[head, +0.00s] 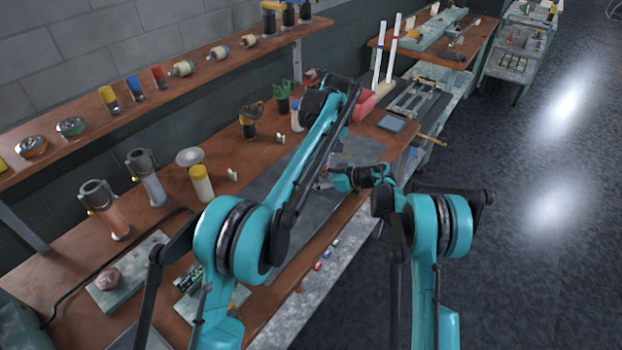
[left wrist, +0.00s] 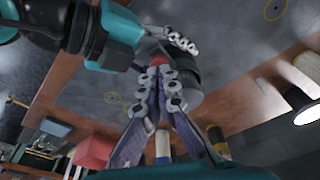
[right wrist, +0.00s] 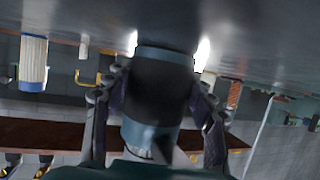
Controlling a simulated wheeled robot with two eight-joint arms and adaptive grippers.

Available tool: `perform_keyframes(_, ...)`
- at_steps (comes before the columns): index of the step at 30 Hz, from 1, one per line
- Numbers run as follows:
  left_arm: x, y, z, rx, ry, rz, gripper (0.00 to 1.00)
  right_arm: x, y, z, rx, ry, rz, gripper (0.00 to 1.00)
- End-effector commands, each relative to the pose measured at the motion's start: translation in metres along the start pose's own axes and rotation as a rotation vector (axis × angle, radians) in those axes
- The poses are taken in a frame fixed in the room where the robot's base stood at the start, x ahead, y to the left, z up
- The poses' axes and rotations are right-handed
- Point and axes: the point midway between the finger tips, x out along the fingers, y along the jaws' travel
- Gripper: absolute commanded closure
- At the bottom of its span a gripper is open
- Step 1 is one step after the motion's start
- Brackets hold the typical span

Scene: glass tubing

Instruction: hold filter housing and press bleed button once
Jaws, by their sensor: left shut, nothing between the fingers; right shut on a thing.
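The filter housing is a dark cylinder with blue-grey bands (right wrist: 160,90) in the right wrist view. My right gripper (right wrist: 158,82) is shut around it, one finger on each side. In the left wrist view the housing (left wrist: 188,76) lies behind my left fingertips, with a red button (left wrist: 157,61) beside them. My left gripper (left wrist: 159,78) is shut and empty, its tips close to the button; whether they touch is unclear. In the head view a small red spot (head: 325,169) shows near my right gripper; the left fingers are hard to make out.
A grey mat (head: 262,190) lies below my arms. A shelf (head: 200,80) with several parts runs along the wall. The floor at right is clear.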

Motion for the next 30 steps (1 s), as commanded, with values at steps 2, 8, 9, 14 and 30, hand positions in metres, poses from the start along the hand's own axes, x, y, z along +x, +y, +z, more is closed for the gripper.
perform_keyframes(2,0.003,0.000,0.001,0.000,0.000,0.000,1.00,0.000,0.000,0.001,0.000,-0.001,-0.001,0.78)
perform_keyframes(8,0.009,0.000,0.002,0.000,0.000,0.000,1.00,0.000,0.000,0.001,0.000,-0.001,-0.001,0.78)
perform_keyframes(9,0.010,0.000,0.002,0.000,0.000,0.000,1.00,0.000,0.000,0.001,0.000,-0.001,-0.001,0.78)
perform_keyframes(14,0.014,0.000,0.003,0.000,0.000,0.000,1.00,0.000,0.000,0.001,0.000,-0.001,0.000,0.78)
perform_keyframes(30,0.006,0.000,0.001,0.000,0.000,0.000,1.00,0.000,0.000,0.001,0.000,-0.001,0.000,0.78)
